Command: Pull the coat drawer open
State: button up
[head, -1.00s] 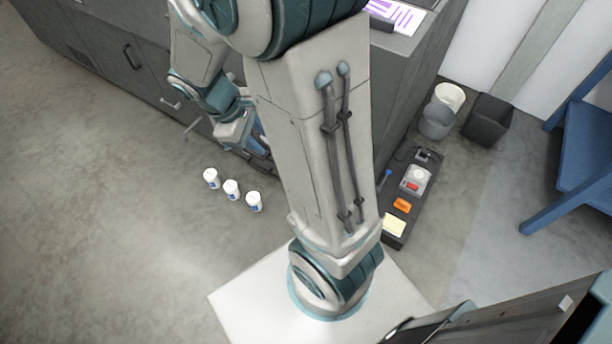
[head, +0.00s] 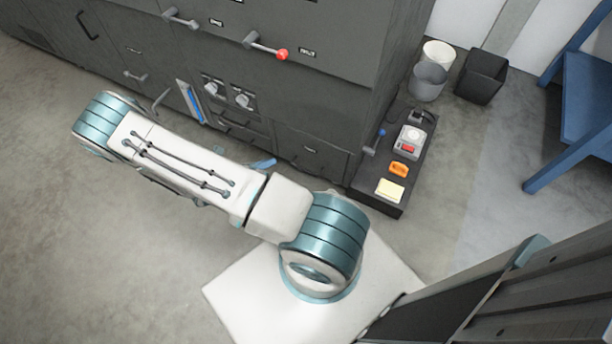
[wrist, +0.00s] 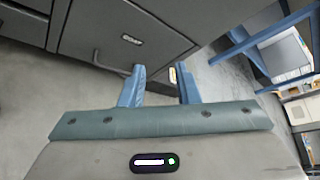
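A dark grey drawer front with a small label (head: 310,151) is at the lower right corner of the cabinet in the head view, and it looks shut. The wrist view shows a grey drawer front (wrist: 112,30) with a white label and a thin bar handle (wrist: 98,58). In the head view my arm mostly hides the gripper.
The grey cabinet (head: 330,40) carries levers, one with a red knob (head: 281,54), and several other handles. A dark low tray (head: 365,190) with small items stands right of it. Bins (head: 480,75) and a blue table (head: 590,105) are farther right. Floor at left is clear.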

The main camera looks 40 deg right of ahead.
aim_at(306, 170)
jog(key=s+d+f+n+t+b, duration=0.25)
jog(key=f+n, duration=0.35)
jog(key=f, duration=0.5)
jog(key=s+d+f+n+t+b, duration=0.2)
jog(key=f+n+t+b, duration=0.15)
jog(key=f+n, duration=0.5)
jog(key=shift+m, duration=0.85)
jog(key=shift+f+b+x, duration=0.2)
jog(key=shift+b+x, duration=0.4)
jog(key=shift+x, duration=1.8)
jog(key=shift+f+b+x, duration=0.2)
jog(key=shift+b+x, duration=0.45)
jog(key=shift+x, duration=1.75)
jog(key=shift+f+b+x, duration=0.2)
jog(key=shift+b+x, duration=0.4)
jog(key=shift+x, duration=1.8)
jog(key=shift+s+a, duration=0.1)
jog(key=shift+s, duration=0.05)
grip_shut()
